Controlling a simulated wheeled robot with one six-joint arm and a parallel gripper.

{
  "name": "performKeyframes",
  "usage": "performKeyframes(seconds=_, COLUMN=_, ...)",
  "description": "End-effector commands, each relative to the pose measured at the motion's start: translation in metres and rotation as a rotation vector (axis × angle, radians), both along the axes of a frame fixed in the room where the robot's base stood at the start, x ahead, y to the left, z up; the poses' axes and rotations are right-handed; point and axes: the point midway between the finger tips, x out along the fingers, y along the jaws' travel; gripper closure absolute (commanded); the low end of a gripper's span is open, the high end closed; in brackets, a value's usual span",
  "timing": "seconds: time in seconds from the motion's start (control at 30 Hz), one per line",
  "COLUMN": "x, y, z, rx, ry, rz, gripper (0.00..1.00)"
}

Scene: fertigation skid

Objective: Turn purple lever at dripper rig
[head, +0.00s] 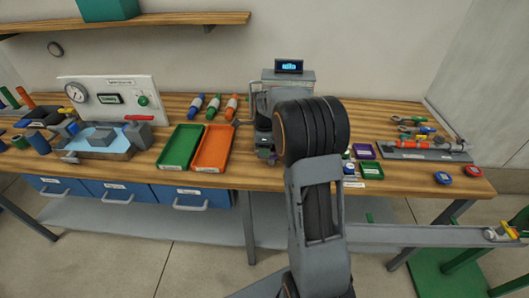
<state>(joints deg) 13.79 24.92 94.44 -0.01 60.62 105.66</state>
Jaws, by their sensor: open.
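A grey machine with a small lit display (289,67) stands at the back middle of the bench; it may be the dripper rig, but its label is unreadable. My own arm (318,190) rises in front of it and covers much of its right side and lower part. A small purple spot (272,160) shows low at the machine's front, left of my arm; I cannot tell whether it is the lever or how it is turned.
A green tray (180,147) and an orange tray (212,148) lie left of the machine. A purple tray (363,151) lies right of my arm. A gauge panel (110,98) and a basin stand at left. Tools and a red-orange part (415,143) lie at right.

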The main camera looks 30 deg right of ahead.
Motion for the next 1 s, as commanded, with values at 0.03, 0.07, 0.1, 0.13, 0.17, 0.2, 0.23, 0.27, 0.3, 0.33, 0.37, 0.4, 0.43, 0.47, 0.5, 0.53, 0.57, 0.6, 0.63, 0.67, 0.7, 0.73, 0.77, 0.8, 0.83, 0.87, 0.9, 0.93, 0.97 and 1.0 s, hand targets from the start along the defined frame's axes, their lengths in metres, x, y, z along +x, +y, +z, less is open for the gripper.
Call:
performKeyframes(seconds=0.03, x=-0.001, y=0.0, z=-0.006, rx=0.001, ry=0.004, rz=0.0, gripper=0.53)
performKeyframes(seconds=0.07, x=0.0, y=0.0, z=-0.009, rx=0.001, ry=0.003, rz=0.0, gripper=0.53)
performKeyframes(seconds=0.1, x=0.0, y=0.0, z=-0.012, rx=0.001, ry=0.002, rz=0.0, gripper=0.53)
performKeyframes(seconds=0.13, x=0.0, y=0.0, z=-0.014, rx=0.0, ry=0.001, rz=0.0, gripper=0.53)
performKeyframes(seconds=0.17, x=0.0, y=0.0, z=-0.016, rx=0.0, ry=0.001, rz=0.0, gripper=0.53)
performKeyframes(seconds=0.2, x=0.0, y=0.0, z=-0.018, rx=0.0, ry=0.001, rz=0.0, gripper=0.53)
performKeyframes(seconds=0.23, x=0.0, y=0.0, z=-0.019, rx=0.0, ry=0.001, rz=0.0, gripper=0.53)
performKeyframes(seconds=0.27, x=0.0, y=0.0, z=-0.02, rx=0.0, ry=0.001, rz=0.0, gripper=0.53)
performKeyframes(seconds=0.3, x=0.0, y=0.0, z=-0.021, rx=0.0, ry=0.0, rz=0.0, gripper=0.53)
performKeyframes(seconds=0.33, x=0.0, y=0.0, z=-0.021, rx=0.0, ry=0.0, rz=0.0, gripper=0.53)
performKeyframes(seconds=0.37, x=0.0, y=0.0, z=-0.022, rx=0.0, ry=0.0, rz=0.0, gripper=0.53)
performKeyframes(seconds=0.4, x=0.0, y=0.0, z=-0.022, rx=0.0, ry=0.0, rz=0.0, gripper=0.53)
performKeyframes(seconds=0.43, x=0.0, y=0.0, z=-0.022, rx=0.0, ry=0.0, rz=-0.001, gripper=0.53)
performKeyframes(seconds=0.47, x=0.0, y=0.0, z=-0.022, rx=0.0, ry=0.0, rz=0.0, gripper=0.53)
performKeyframes(seconds=0.5, x=0.0, y=0.0, z=-0.022, rx=0.0, ry=0.0, rz=0.0, gripper=0.53)
performKeyframes(seconds=0.53, x=0.0, y=0.0, z=-0.022, rx=0.0, ry=0.0, rz=-0.001, gripper=0.53)
performKeyframes(seconds=0.57, x=0.0, y=0.0, z=-0.022, rx=0.0, ry=0.0, rz=0.0, gripper=0.53)
performKeyframes(seconds=0.6, x=0.0, y=0.0, z=-0.022, rx=0.0, ry=0.0, rz=0.0, gripper=0.54)
performKeyframes(seconds=0.63, x=0.0, y=0.0, z=-0.022, rx=0.0, ry=0.0, rz=0.0, gripper=0.57)
performKeyframes(seconds=0.67, x=0.0, y=0.0, z=-0.022, rx=0.0, ry=0.0, rz=0.0, gripper=0.6)
performKeyframes(seconds=0.7, x=0.0, y=0.0, z=-0.022, rx=0.0, ry=0.0, rz=0.0, gripper=0.64)
performKeyframes(seconds=0.73, x=0.0, y=0.0, z=-0.022, rx=0.0, ry=0.0, rz=0.0, gripper=0.67)
performKeyframes(seconds=0.77, x=0.0, y=0.0, z=-0.022, rx=0.0, ry=0.0, rz=0.0, gripper=0.69)
performKeyframes(seconds=0.8, x=0.0, y=0.0, z=-0.021, rx=0.0, ry=0.0, rz=0.0, gripper=0.73)
performKeyframes(seconds=0.83, x=0.0, y=0.0, z=-0.021, rx=0.0, ry=0.0, rz=0.0, gripper=0.76)
performKeyframes(seconds=0.87, x=0.0, y=0.0, z=-0.021, rx=0.0, ry=0.0, rz=0.0, gripper=0.79)
performKeyframes(seconds=0.9, x=0.0, y=0.0, z=-0.021, rx=0.0, ry=0.0, rz=0.0, gripper=0.83)
performKeyframes(seconds=0.93, x=0.0, y=0.0, z=-0.021, rx=0.0, ry=0.0, rz=0.0, gripper=0.86)
performKeyframes(seconds=0.97, x=0.0, y=0.0, z=-0.021, rx=0.0, ry=0.0, rz=0.0, gripper=0.89)
performKeyframes(seconds=1.0, x=0.0, y=0.0, z=-0.021, rx=0.0, ry=0.0, rz=0.0, gripper=0.92)
